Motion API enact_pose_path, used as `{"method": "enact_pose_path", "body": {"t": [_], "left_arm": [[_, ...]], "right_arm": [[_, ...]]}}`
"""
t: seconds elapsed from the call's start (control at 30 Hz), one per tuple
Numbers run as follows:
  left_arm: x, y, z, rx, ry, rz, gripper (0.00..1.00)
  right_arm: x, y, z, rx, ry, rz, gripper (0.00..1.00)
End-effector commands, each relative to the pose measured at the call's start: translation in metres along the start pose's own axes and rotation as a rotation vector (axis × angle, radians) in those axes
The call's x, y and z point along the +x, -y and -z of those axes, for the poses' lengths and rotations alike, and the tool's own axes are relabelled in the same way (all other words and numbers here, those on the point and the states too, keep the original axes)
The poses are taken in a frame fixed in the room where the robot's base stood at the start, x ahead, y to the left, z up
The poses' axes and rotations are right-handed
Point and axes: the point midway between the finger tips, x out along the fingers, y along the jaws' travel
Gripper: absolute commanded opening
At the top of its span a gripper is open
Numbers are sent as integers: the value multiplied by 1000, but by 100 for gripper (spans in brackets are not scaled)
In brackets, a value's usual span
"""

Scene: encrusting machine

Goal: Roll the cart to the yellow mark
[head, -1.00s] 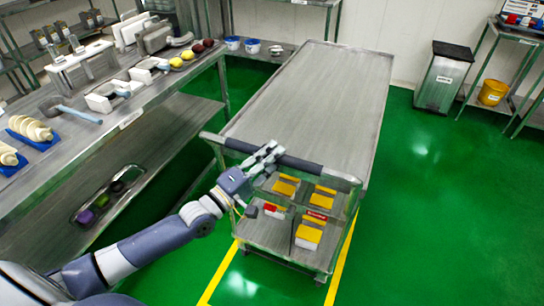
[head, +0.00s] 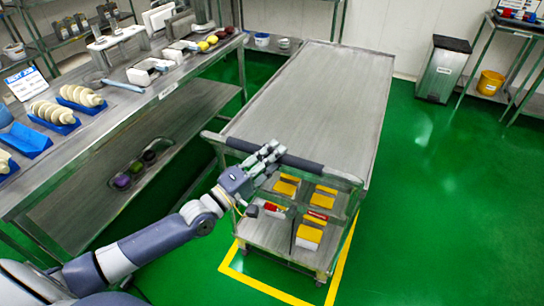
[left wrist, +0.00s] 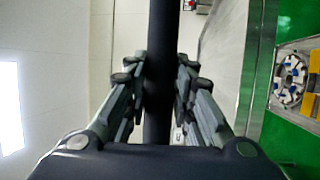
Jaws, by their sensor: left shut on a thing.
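The cart (head: 318,95) has a long bare grey metal top and a dark handle bar (head: 308,166) at its near end. My left gripper (head: 268,160) is shut on this bar. In the left wrist view the fingers (left wrist: 158,85) press on both sides of the black bar (left wrist: 162,30). The yellow mark (head: 265,288) is a taped outline on the green floor. Its near edge lies in front of the cart, and its side lines run along both sides of the cart's near end. The far part of the mark is hidden. My right gripper is not in view.
A long metal bench (head: 105,130) with food trays and tools stands to the left of the cart. A grey bin (head: 440,72), a yellow bucket (head: 490,83) and a side table stand at the back right. The floor to the right is clear.

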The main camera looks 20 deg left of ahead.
Motion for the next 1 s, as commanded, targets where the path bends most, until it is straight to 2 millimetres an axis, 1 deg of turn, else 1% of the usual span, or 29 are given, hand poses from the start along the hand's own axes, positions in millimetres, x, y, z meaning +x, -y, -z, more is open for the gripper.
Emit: {"method": "enact_pose_path", "body": {"t": [0.47, 0.5, 0.57, 0.87, 1.0], "left_arm": [[1, -2, 1, 1, -2, -4, 0], [1, -2, 1, 1, -2, -4, 32], [1, -2, 1, 1, -2, -4, 44], [0, -1, 1, 1, -1, -4, 44], [-6, 0, 1, 1, -2, -1, 44]], "right_arm": [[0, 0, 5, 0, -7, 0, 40], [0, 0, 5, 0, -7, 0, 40], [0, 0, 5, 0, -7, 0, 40], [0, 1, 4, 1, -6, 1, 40], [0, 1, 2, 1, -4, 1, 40]]}}
